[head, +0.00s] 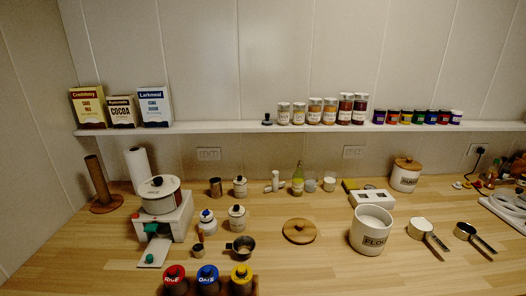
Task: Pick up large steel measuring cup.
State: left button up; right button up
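Two measuring cups with long handles lie on the wooden counter at the right. The left one (420,228) looks pale inside and a little larger. The right one (465,231) looks darker inside. Both handles point toward the lower right. A small steel cup (243,246) with a short dark handle to its left sits at the front middle. I cannot tell for certain which one is the large steel measuring cup. Neither of my grippers is in view.
An open white flour canister (369,232) stands just left of the measuring cups, with a round wooden lid (299,231) farther left. A white dispenser (164,217) stands at left. Coloured-lid jars (207,275) line the front edge. A shelf (220,128) runs behind.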

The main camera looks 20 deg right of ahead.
aim_at(427, 237)
jog(key=z, duration=1.8)
